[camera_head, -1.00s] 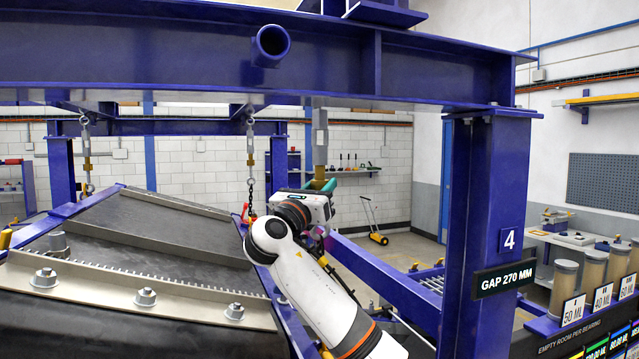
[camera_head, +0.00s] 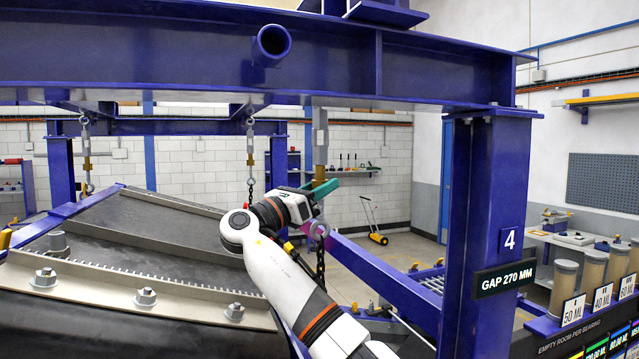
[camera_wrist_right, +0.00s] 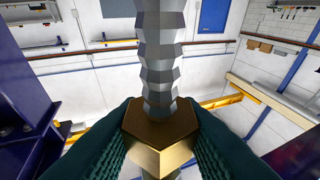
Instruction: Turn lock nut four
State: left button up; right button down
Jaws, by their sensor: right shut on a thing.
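Lock nut four is a brass hexagonal nut (camera_wrist_right: 160,135) on a grey threaded rod (camera_wrist_right: 160,50), close up in the right wrist view. My right gripper (camera_head: 324,188) is shut on it, with a dark green finger pad on each side. In the head view the rod hangs upright below the blue beam, left of the post marked 4 (camera_head: 510,240). Brass (camera_head: 320,166) shows just above the green fingers there. The fingers hide part of the nut. My left gripper is not in view.
A blue beam (camera_head: 200,50) crosses above my right arm. A chain (camera_head: 320,265) hangs below the gripper. The dark sloped magnet housing (camera_head: 150,235) with bolted steel strips lies to the left. A "GAP 270 MM" sign (camera_head: 505,280) is on the post.

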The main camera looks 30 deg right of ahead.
jog(key=shift+f, duration=0.1)
jog(key=shift+m+g, duration=1.3)
jog(key=shift+g, duration=1.2)
jog(key=c, duration=1)
grip_release()
jog(key=shift+o, duration=0.2)
jog(key=shift+a, duration=0.15)
jog(key=w+a, duration=0.1)
jog(key=a, duration=0.6)
jog(key=shift+a, duration=0.4)
